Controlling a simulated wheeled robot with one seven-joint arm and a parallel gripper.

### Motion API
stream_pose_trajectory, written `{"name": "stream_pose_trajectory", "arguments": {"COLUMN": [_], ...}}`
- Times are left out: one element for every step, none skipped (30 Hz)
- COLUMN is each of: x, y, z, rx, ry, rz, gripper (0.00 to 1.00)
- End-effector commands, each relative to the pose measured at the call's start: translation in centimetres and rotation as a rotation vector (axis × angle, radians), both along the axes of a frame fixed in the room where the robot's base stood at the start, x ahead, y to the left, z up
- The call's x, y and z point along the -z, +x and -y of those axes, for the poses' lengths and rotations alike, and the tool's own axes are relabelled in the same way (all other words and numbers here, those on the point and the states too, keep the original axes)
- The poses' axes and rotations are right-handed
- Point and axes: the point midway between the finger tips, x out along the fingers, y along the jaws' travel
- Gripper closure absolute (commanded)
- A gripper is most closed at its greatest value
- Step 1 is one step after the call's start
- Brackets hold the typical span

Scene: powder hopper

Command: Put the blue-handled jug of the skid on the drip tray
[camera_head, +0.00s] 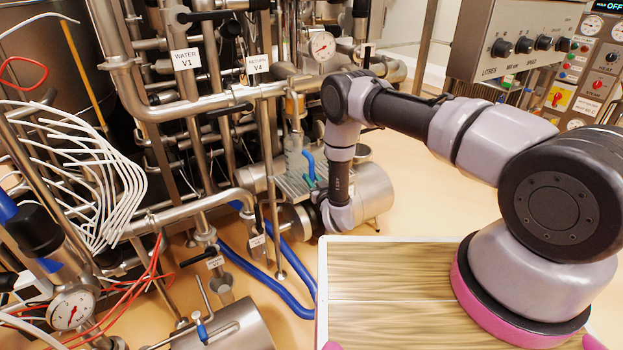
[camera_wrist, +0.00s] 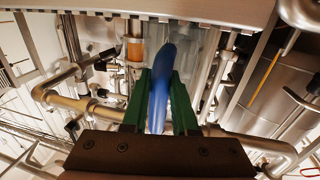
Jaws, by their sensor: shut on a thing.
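The clear jug (camera_head: 296,158) with a blue handle (camera_head: 308,165) is upright, at or just above the grey slatted drip tray (camera_head: 291,188). I cannot tell whether its base touches the tray. My gripper (camera_head: 317,182) reaches in from the right and is shut on the handle. In the wrist view, the green fingers of my gripper (camera_wrist: 160,100) stand on both sides of the blue handle (camera_wrist: 161,85). The jug's body is partly hidden behind the handle and fingers there.
An amber fitting (camera_head: 294,106) is above the jug. Steel pipes (camera_head: 190,105) crowd the left side, and a steel cylinder (camera_head: 371,192) lies behind my wrist. Blue hoses (camera_head: 265,280) run below. A wooden board (camera_head: 390,300) is at the front right.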

Motion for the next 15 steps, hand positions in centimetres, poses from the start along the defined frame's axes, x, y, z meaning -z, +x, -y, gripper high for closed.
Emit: {"name": "stream_pose_trajectory", "arguments": {"x": [-0.02, 0.04, 0.15, 0.25, 0.24, 0.22, 0.22, 0.22, 0.22, 0.22, 0.22, 0.22, 0.22, 0.22, 0.21], "y": [0.01, 0.01, 0.01, 0.01, 0.01, 0.01, 0.0, 0.0, 0.0, 0.0, -0.01, -0.02, -0.01, -0.01, -0.02], "z": [-0.03, -0.01, -0.01, -0.02, -0.04, -0.04, -0.04, -0.03, -0.03, -0.03, -0.03, -0.04, -0.03, -0.03, -0.04], "rx": [0.0, 0.0, 0.0, 0.0, 0.0, 0.0, 0.0, 0.0, 0.0, -0.001, -0.001, -0.001, -0.001, -0.001, -0.001], "ry": [0.0, 0.0, 0.0, 0.0, 0.001, 0.0, 0.0, 0.0, 0.0, 0.0, 0.0, 0.0, 0.0, 0.0, 0.0], "rz": [0.001, 0.001, 0.001, 0.001, 0.0, 0.0, 0.0, 0.0, 0.0, 0.0, 0.0, 0.0, 0.0, 0.0, 0.0], "gripper": [1.0, 1.0, 1.0, 1.0, 0.66, 0.5, 0.43, 0.43, 0.43, 0.43, 0.43, 0.43, 0.43, 0.43, 0.43]}}
